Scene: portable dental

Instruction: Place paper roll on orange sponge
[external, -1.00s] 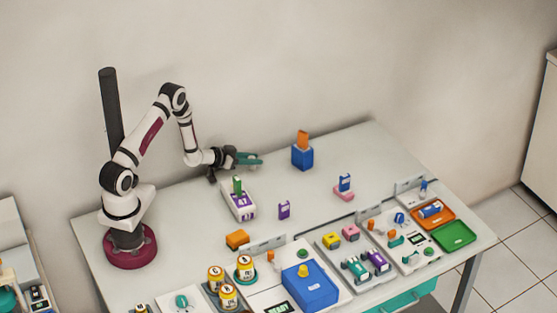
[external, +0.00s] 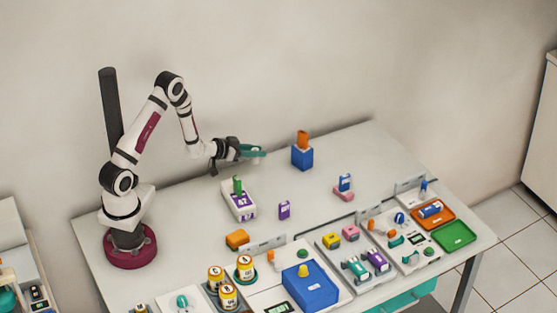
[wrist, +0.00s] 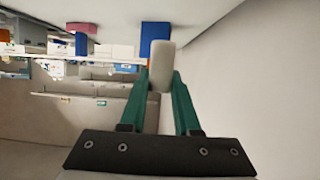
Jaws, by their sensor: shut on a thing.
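My gripper (external: 256,150) is at the back of the table, raised, with its green fingers pointing right. In the wrist view its fingertips (wrist: 161,72) are closed on a pale grey-white rounded piece (wrist: 161,62), which appears to be the paper roll. In the external view the roll is small and mostly hidden by the fingers. The orange sponge (external: 237,239) appears to be the orange block lying on the table toward the front, well below and in front of my gripper. Its top looks bare.
A white and purple box with a green piece (external: 238,200) stands between my gripper and the sponge. A purple block (external: 284,210) and a blue box holding an orange piece (external: 302,156) stand to the right. Yellow jars (external: 216,277) and trays fill the front.

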